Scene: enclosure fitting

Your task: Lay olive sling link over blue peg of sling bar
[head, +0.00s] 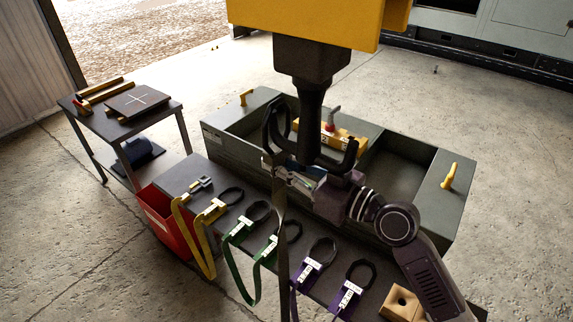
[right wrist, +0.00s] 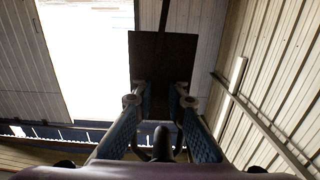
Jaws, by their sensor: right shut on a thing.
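My right gripper (head: 292,176) is shut on the end of a dark olive-grey sling. Its strap (head: 281,245) hangs straight down in front of the bench. The link itself is mostly hidden at the fingers, where a small pale tag shows. The gripper is just below a black double hook (head: 271,125) under a yellow hoist block (head: 305,22). In the right wrist view my gripper fingers (right wrist: 160,103) point up toward the block's dark underside (right wrist: 160,58). I cannot make out a blue peg or clearly identify the sling bar. My left gripper is not in view.
A bench (head: 185,176) carries several yellow, green and purple slings with black links. Behind it stands a grey-green open enclosure (head: 420,210) with yellow handles. A red bin (head: 157,217) and a tool table (head: 166,113) stand left. A wooden block (head: 401,303) sits front right.

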